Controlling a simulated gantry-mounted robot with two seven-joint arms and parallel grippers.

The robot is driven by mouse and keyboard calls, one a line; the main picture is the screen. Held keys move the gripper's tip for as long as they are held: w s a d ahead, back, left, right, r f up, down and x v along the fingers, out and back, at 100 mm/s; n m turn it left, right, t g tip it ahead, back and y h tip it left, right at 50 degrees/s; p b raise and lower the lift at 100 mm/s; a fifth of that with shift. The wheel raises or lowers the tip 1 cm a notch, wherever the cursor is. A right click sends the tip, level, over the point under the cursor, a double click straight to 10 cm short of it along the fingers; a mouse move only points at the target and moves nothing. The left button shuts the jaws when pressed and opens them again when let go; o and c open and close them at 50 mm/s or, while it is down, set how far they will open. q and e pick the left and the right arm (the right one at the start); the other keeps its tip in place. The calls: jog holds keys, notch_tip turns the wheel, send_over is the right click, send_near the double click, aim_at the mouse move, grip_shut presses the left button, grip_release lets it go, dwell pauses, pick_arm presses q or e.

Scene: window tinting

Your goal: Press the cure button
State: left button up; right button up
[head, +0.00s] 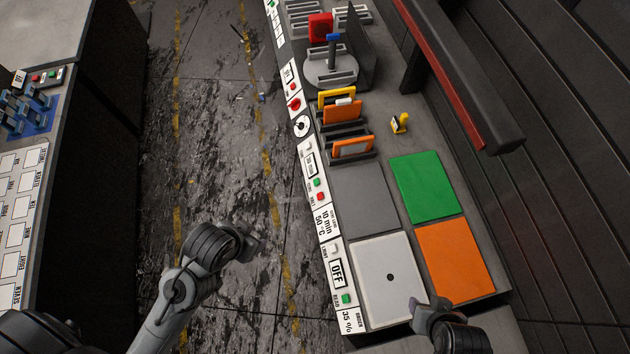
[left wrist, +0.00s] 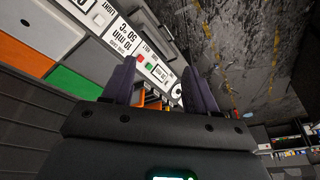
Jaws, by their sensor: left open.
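A green button (head: 317,183) and a red button (head: 321,197) sit on the white front strip of the bench, above the "10 min 50 °C" display (head: 326,222). Their small labels are too fine to read surely. In the left wrist view the green button (left wrist: 149,66) and red button (left wrist: 137,57) show between the fingers. My left gripper (head: 253,243) is open and empty over the aisle, left of the bench strip and apart from it. My right gripper (head: 429,309) is over the near end of the bench, by the white panel; its jaws are unclear.
Another green button (head: 346,299) sits beside the "OFF" display (head: 337,272). The bench carries a white panel (head: 405,310), green panel (head: 425,187), orange panel (head: 456,260) and racks (head: 347,146). A second bench (head: 65,45) stands left; the aisle between is clear.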

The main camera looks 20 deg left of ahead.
pick_arm(q)
jog(key=shift+d, duration=0.1)
jog(key=c, duration=0.9)
jog(key=shift+d, duration=0.1)
grip_shut()
